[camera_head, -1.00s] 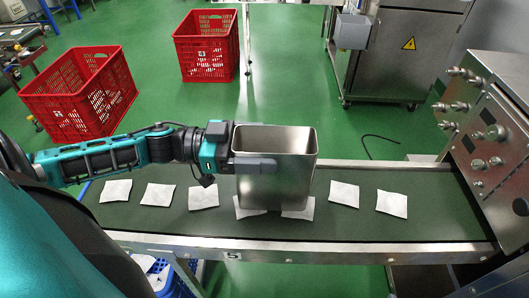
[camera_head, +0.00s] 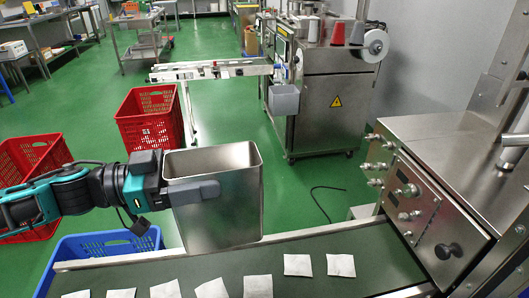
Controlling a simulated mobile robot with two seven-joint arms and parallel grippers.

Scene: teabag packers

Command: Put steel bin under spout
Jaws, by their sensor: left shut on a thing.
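The steel bin (camera_head: 232,212) is an open-topped, upright metal box in the middle of the head view. My left gripper (camera_head: 192,193) is shut on its left front side, near the rim. The bin is held above the far side of the green conveyor belt (camera_head: 330,241); its underside is not visible. A steel pipe (camera_head: 514,147) with a short sleeve shows at the right edge, above the steel machine; I cannot tell if it is the spout. My right gripper is not in view.
Several white teabags (camera_head: 298,265) lie on the belt. A steel machine with knobs (camera_head: 408,190) stands at the belt's right end. A blue crate (camera_head: 70,246) and red crates (camera_head: 150,118) stand left. Another machine (camera_head: 335,95) with a grey box (camera_head: 284,100) stands behind. Green floor lies between.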

